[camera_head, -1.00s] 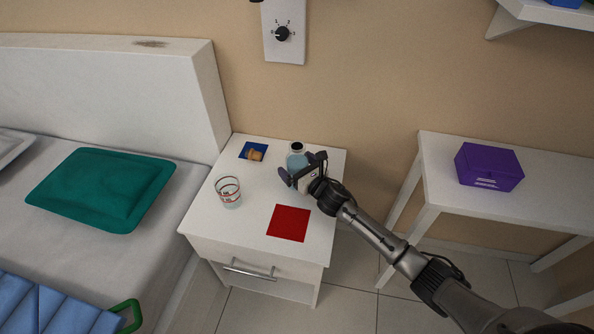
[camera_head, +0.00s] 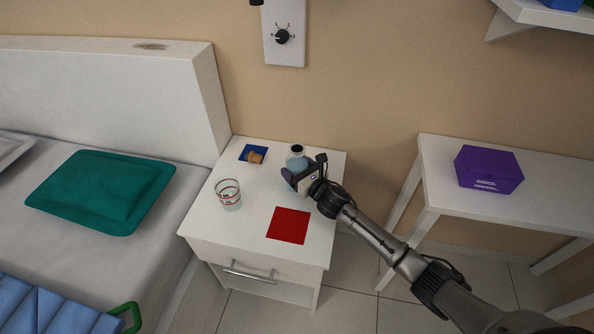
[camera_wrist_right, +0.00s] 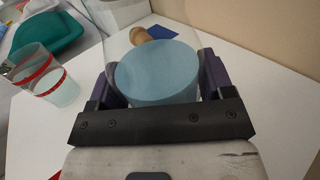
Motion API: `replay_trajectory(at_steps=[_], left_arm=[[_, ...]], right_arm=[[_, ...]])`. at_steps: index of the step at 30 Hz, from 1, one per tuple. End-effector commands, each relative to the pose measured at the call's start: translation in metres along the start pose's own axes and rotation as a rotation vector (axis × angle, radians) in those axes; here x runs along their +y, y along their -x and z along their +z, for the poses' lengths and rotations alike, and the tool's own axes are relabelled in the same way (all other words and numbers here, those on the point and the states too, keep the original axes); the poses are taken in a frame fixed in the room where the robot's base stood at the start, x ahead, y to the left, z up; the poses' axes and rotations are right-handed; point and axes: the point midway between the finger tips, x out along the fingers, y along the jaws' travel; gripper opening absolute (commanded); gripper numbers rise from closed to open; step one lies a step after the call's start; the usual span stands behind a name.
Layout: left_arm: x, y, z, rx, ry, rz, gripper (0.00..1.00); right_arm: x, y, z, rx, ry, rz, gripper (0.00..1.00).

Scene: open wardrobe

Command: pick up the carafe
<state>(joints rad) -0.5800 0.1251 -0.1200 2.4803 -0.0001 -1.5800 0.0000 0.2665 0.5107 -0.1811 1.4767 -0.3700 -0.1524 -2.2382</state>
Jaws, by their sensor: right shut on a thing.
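The carafe (camera_head: 296,158) is clear with pale blue liquid and a dark rim at its mouth. It stands on the white nightstand (camera_head: 205,218) towards the back right, and looks upright. My right gripper (camera_head: 298,176) is shut on the carafe's body, coming from the front right. In the right wrist view the carafe (camera_wrist_right: 158,75) sits between the two purple-grey fingers, its blue liquid filling the middle. The gripper hides part of the carafe's lower body in the head view. My left gripper is not in view.
A glass with red bands (camera_head: 229,194) stands left of the carafe. A red square (camera_head: 288,225) lies in front. The bed is at the left; a purple box (camera_head: 489,168) sits on the right table.

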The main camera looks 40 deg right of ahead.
Motion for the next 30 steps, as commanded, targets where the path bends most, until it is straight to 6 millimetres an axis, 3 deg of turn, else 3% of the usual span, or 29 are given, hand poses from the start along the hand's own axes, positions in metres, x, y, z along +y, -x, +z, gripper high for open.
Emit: replay_trajectory(at_steps=[11, 20, 30], left_arm=[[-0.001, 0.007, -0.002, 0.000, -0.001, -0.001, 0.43], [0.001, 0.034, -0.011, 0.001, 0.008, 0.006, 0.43], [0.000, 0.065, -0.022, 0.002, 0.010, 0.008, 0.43]], right_arm=[[0.000, 0.000, 0.011, -0.003, 0.000, 0.000, 0.32], [0.000, -0.001, 0.051, -0.004, 0.003, 0.001, 0.32], [-0.029, 0.059, 0.085, 0.000, 0.005, 0.001, 0.32]])
